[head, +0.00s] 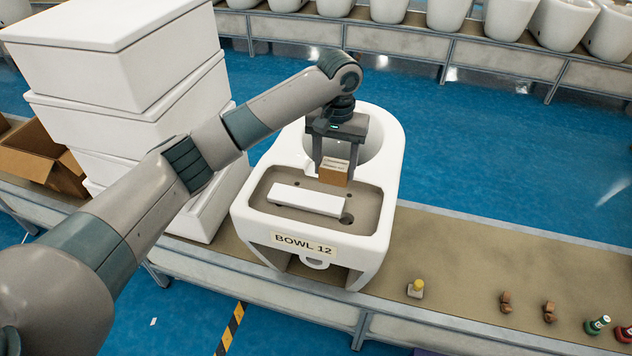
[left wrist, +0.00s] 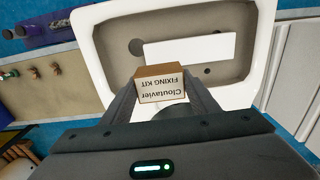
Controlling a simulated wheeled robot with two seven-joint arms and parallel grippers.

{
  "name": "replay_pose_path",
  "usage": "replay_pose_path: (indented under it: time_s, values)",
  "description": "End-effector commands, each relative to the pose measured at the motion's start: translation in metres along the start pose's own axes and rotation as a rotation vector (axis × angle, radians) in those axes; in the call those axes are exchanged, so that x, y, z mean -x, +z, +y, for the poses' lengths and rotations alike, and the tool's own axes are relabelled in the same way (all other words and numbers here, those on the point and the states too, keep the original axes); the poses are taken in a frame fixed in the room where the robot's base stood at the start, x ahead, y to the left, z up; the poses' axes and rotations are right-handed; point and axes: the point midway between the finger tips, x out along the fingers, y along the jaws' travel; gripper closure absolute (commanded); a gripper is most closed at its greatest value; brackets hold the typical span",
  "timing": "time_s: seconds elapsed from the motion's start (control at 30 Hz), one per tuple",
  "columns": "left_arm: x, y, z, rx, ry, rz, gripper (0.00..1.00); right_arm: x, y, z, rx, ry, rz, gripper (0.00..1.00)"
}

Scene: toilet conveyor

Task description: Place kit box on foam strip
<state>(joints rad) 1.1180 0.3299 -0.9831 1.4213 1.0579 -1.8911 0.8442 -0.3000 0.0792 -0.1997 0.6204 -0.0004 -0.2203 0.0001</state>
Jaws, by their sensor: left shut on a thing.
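The kit box (head: 334,173) is a small brown cardboard box with a pale label. In the left wrist view the kit box (left wrist: 161,86) shows the words "Cloutavier FIXING KIT". My left gripper (head: 333,166) is shut on it, with a finger on each side in the left wrist view (left wrist: 160,92). The foam strip (head: 306,199) is a flat white bar lying in the recessed deck of the toilet bowl marked "BOWL 12" (head: 370,245). The box is held close to the strip's far right end; I cannot tell whether they touch. The right gripper is not in view.
White stacked cisterns or boxes (head: 130,60) stand left of the bowl, beside an open cardboard carton (head: 38,158). Several small fittings lie on the conveyor (head: 455,250) to the right. More bowls line the back conveyor (head: 500,50).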

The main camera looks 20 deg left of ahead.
Motion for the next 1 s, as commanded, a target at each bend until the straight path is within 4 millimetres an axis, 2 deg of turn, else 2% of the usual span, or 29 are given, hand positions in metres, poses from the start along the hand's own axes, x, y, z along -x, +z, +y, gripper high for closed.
replay_pose_path:
  time_s: [0.1,0.3,0.73,1.0]
  values:
    - [-0.011,0.010,-0.021,0.001,-0.002,-0.002,0.70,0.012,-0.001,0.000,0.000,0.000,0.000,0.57]
    - [-0.024,0.018,-0.038,0.001,0.000,0.000,0.70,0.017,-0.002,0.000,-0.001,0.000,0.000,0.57]
    - [-0.028,0.019,-0.039,0.000,0.000,0.000,0.70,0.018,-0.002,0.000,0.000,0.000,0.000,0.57]
    - [-0.056,0.019,-0.040,0.000,-0.001,-0.001,0.70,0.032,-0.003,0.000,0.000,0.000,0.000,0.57]
